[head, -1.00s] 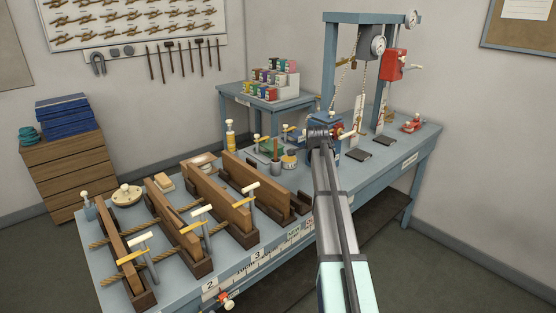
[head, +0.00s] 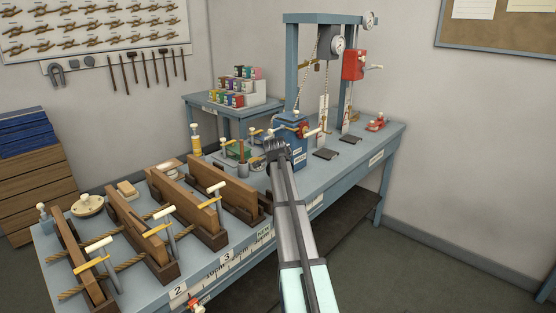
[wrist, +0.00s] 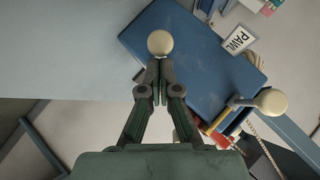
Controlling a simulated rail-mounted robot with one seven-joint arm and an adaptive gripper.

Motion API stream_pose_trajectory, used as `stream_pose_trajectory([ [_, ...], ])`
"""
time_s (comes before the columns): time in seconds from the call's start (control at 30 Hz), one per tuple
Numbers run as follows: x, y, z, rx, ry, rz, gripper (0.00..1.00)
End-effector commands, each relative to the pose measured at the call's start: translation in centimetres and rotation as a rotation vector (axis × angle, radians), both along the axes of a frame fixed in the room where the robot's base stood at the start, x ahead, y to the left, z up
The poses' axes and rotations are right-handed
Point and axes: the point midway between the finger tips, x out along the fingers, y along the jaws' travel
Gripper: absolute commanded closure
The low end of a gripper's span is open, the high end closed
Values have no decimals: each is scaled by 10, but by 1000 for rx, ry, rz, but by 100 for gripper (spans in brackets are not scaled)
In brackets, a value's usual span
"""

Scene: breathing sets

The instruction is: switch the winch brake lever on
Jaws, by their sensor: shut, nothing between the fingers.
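The winch is a blue box (head: 292,156) on the bench, with cream-knobbed handles and a red part on its right side. One cream ball knob (wrist: 160,43) is just beyond my fingertips, and another knobbed handle (wrist: 268,102) is to the right. I cannot tell which handle is the brake lever. My gripper (head: 274,146) is at the left front of the box, fingers together and empty. In the wrist view its tips (wrist: 158,72) are close below the first knob; contact is unclear.
The blue bench (head: 350,160) carries wooden clamps (head: 225,185) with T-handles left of my arm. A blue frame (head: 291,70) with gauges and a red box (head: 353,65) stands behind the winch. Floor at the front right is clear.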

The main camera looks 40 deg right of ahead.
Motion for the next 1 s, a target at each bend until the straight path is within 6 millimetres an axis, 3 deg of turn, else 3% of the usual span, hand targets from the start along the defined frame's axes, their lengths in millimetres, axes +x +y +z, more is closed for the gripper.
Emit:
stream_pose_trajectory([
  [0.57,-4,-2,7,2,-1,2,100],
  [0.8,-28,-5,34,1,-2,6,100],
  [1.0,-55,18,56,0,-3,8,100],
])
